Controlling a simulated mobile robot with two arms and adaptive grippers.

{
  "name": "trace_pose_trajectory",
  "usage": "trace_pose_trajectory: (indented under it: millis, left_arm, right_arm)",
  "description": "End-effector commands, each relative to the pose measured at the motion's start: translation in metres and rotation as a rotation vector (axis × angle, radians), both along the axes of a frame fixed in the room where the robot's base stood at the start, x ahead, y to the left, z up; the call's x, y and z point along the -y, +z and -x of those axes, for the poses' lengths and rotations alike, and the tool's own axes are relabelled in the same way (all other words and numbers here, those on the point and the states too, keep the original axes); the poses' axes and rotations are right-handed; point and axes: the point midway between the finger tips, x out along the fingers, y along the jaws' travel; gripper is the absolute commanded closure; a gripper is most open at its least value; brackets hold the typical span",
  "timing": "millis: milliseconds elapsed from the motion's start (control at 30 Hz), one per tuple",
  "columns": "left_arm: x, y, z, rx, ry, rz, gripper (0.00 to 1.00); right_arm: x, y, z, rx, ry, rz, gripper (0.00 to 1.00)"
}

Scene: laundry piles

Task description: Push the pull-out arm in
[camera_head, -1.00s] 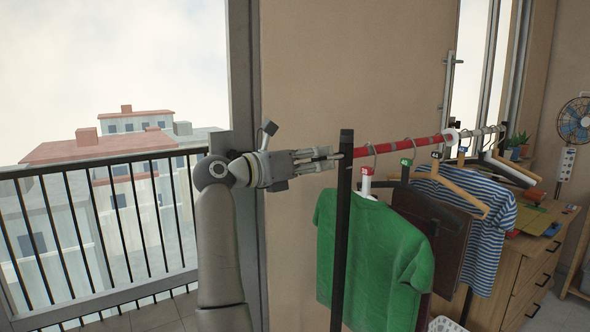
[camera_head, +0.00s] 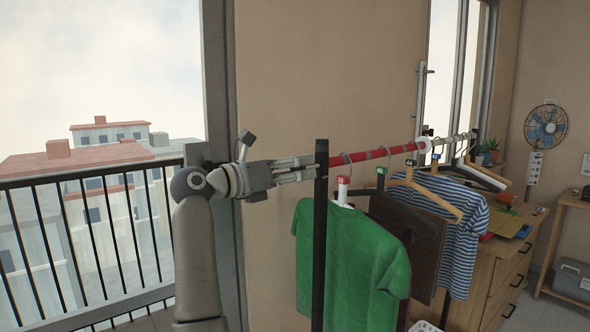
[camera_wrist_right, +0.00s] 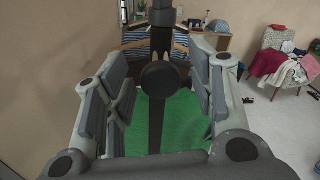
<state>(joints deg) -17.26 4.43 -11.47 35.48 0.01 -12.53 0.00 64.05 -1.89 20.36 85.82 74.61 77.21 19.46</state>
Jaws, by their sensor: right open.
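A red rail section (camera_head: 372,154) of the clothes rack runs from a black upright post (camera_head: 320,230) to a paler rail section; I take it for the pull-out arm. My right gripper (camera_head: 312,168) is at the near end of this rail, its fingers reaching to the post. In the right wrist view the open fingers (camera_wrist_right: 163,85) stand on both sides of a round black end cap (camera_wrist_right: 160,80), with gaps on each side. Whether the palm touches the cap cannot be told. My left gripper is out of view.
A green shirt (camera_head: 350,255), a dark garment (camera_head: 410,240) and a striped shirt (camera_head: 462,235) hang from the rack. A wooden dresser (camera_head: 500,275) stands behind. A balcony railing (camera_head: 90,235) is at left. A fan (camera_head: 546,127) is far right.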

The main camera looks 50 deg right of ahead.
Motion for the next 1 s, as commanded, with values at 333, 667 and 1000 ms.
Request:
trace_pose_trajectory:
  millis: [333, 667, 1000]
  left_arm:
    - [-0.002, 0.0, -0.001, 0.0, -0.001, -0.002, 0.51]
    - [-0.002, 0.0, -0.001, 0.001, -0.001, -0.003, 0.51]
    - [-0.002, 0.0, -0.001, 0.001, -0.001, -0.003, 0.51]
  right_arm:
    - [-0.056, 0.0, -0.015, -0.002, 0.006, -0.001, 0.49]
    - [-0.108, 0.0, -0.027, 0.0, 0.002, -0.001, 0.49]
    - [-0.116, 0.0, -0.028, 0.0, 0.0, 0.0, 0.49]
